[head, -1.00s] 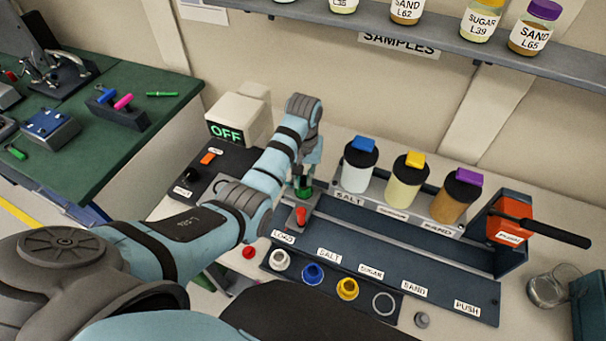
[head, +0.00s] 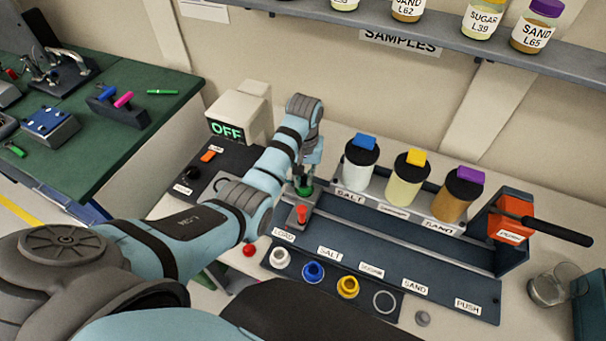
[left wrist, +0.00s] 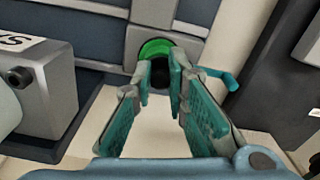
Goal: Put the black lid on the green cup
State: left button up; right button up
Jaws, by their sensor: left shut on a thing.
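The green cup (head: 304,191) sits at the left end of the dark blue rack, beside the upright red piece, and is partly hidden by my left gripper (head: 304,176). In the left wrist view the green cup (left wrist: 156,47) shows as a green ring just beyond the fingertips. My left gripper (left wrist: 160,72) is shut on a small dark thing, which looks like the black lid (left wrist: 160,77). The lid appears at the cup's near side, over its opening; whether it is seated cannot be told. My right gripper is not in view.
A rack of lidded jars (head: 405,184) stands right of the cup. The dark blue rail (head: 420,235) runs rightward to an orange push block (head: 508,222) with a black handle. A red piece (head: 301,213) stands close in front. A glass beaker (head: 553,287) is at far right.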

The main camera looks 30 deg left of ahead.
pick_arm(q)
jog(key=shift+f, duration=0.15)
jog(key=o, duration=0.9)
jog(key=shift+c, duration=0.2)
jog(key=shift+w, duration=0.1)
